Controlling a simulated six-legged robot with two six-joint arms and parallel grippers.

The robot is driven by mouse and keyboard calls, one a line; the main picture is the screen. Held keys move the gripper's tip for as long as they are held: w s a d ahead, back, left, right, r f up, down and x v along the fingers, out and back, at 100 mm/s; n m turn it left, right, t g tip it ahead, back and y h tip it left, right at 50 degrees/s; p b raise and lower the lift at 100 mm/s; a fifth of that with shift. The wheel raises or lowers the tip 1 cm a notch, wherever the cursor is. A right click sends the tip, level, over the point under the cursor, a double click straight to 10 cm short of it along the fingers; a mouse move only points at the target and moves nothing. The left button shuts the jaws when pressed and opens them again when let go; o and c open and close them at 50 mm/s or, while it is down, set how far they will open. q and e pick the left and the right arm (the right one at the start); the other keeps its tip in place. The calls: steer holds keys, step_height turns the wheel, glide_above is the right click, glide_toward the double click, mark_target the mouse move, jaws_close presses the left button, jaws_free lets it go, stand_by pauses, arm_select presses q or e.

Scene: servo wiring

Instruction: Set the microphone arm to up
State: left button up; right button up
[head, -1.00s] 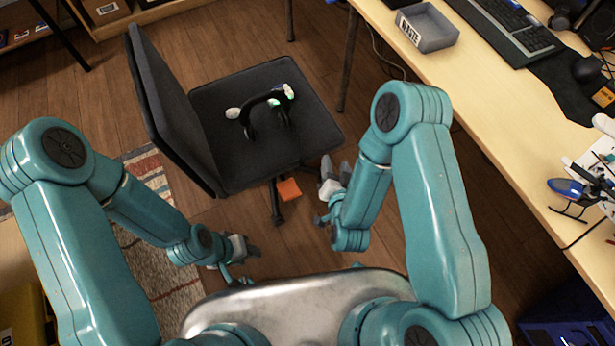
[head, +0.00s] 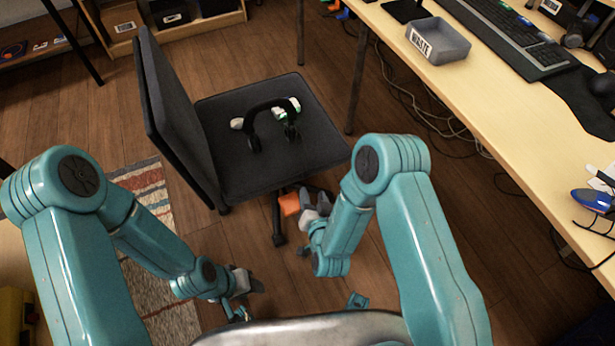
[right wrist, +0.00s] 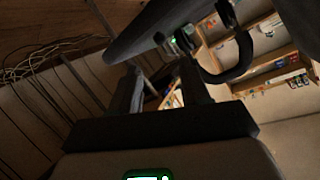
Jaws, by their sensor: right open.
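A black headset (head: 268,110) rests on the dark seat of an office chair (head: 318,152), with its band arched up. Small white and green parts show beside it. I cannot make out its microphone arm. In the right wrist view the headset (right wrist: 238,62) shows partly, dark, past the seat edge. My right gripper (head: 312,208) is open and empty, low by the seat's front edge and apart from the headset. Its two fingers also show in the right wrist view (right wrist: 163,92). My left gripper (head: 246,284) is low at the left, away from the chair; its jaws are too small to read.
A desk (head: 500,135) on the right holds a grey waste tray (head: 446,47) and a keyboard (head: 505,35). Cables hang below it. The chair's backrest (head: 172,110) stands left of the headset. An orange object (head: 290,204) is below the seat edge. A striped rug (head: 150,190) lies left.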

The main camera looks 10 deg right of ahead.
mark_target(307, 175)
steer(key=b+x, duration=0.1)
steer(key=x, duration=0.9)
steer(key=shift+w+d+f+b, duration=0.1)
steer(key=shift+f+b, duration=0.05)
steer(key=shift+b, duration=0.2)
jaws_close()
